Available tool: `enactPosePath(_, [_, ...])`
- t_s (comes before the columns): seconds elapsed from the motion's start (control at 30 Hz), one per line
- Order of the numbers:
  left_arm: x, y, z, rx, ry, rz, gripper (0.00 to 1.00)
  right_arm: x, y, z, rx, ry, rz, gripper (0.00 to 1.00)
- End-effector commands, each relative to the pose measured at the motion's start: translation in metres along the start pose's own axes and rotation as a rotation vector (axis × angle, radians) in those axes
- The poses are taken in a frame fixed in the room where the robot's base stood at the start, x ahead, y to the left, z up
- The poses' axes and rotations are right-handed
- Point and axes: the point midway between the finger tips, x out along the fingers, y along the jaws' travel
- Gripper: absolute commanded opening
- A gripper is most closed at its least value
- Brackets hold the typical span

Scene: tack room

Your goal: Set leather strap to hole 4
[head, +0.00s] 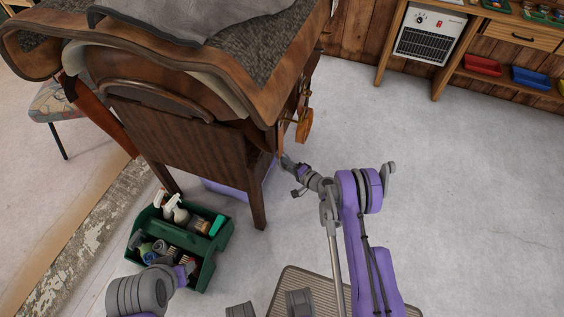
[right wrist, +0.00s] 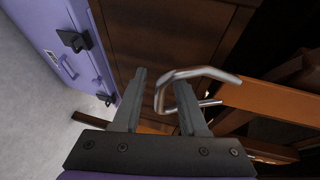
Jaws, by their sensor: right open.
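A brown saddle (head: 165,95) sits on a dark wooden stand (head: 185,135). An orange-brown leather strap hangs at its right side in the head view (head: 280,140), and shows in the right wrist view (right wrist: 275,102) running right from a metal buckle (right wrist: 213,73). A lower strap length (right wrist: 90,120) crosses behind my fingers, its end showing at left. The holes cannot be made out. My right gripper (right wrist: 162,85) is open, the buckle close to its right finger; contact is unclear. It also shows beside the stand (head: 285,161). My left gripper (head: 188,266) shows only partly, over the caddy.
A green caddy (head: 212,262) with bottles and brushes stands before the stand. A purple box (right wrist: 85,40) lies beneath it. A wooden stirrup (head: 304,125) hangs nearby. A ribbed mat (head: 280,295) is at the bottom. Floor to the right is clear up to the bench (head: 440,75).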

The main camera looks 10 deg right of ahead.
Motion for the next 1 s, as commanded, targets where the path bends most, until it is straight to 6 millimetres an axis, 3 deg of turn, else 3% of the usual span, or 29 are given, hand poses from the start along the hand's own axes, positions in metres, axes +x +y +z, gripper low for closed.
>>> enactPosePath(0.3, [0.0000, 0.0000, 0.0000, 0.000, 0.000, 0.000, 0.50, 0.0031, -0.0001, 0.0003, 0.000, 0.000, 0.000, 0.42])
enactPosePath(0.53, [0.0000, 0.0000, 0.0000, 0.000, 0.000, 0.000, 0.50, 0.0029, -0.0001, 0.0003, 0.000, -0.001, 0.000, 0.01])
enactPosePath(1.0, [0.0000, 0.0000, 0.0000, 0.000, 0.000, 0.000, 0.50, 0.0027, -0.0002, 0.0003, 0.000, -0.001, 0.000, 0.00])
